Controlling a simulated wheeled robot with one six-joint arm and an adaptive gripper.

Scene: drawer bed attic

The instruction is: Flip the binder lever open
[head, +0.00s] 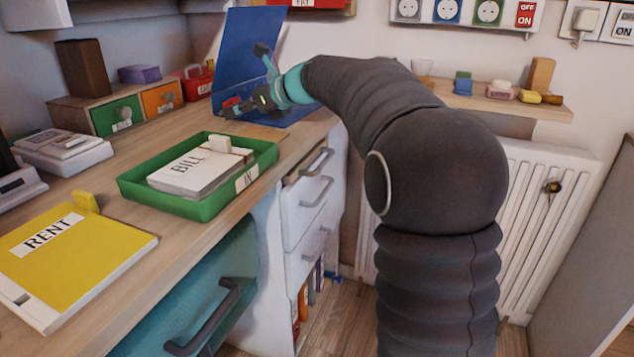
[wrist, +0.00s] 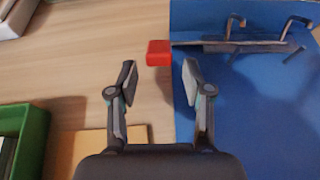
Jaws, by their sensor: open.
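The blue binder (head: 243,52) stands open at the far end of the desk, one cover upright and the other flat. In the wrist view the flat part of the binder (wrist: 262,125) fills the right side. Its metal lever mechanism (wrist: 235,46) has two curved rings. The red lever tip (wrist: 158,53) sticks out past the binder's left edge over bare wood; red also shows beside my gripper in the head view (head: 231,102). My gripper (wrist: 160,78) is open and empty. In the wrist view, the red tip appears just beyond the gap between its fingertips, with no visible contact.
A green tray (head: 195,209) holding papers marked BILL (head: 187,176) stands on the desk nearer me. A yellow RENT folder (head: 75,255) lies at the front left. A small drawer box (head: 103,98) stands left of the binder. Bare wood lies left of the lever.

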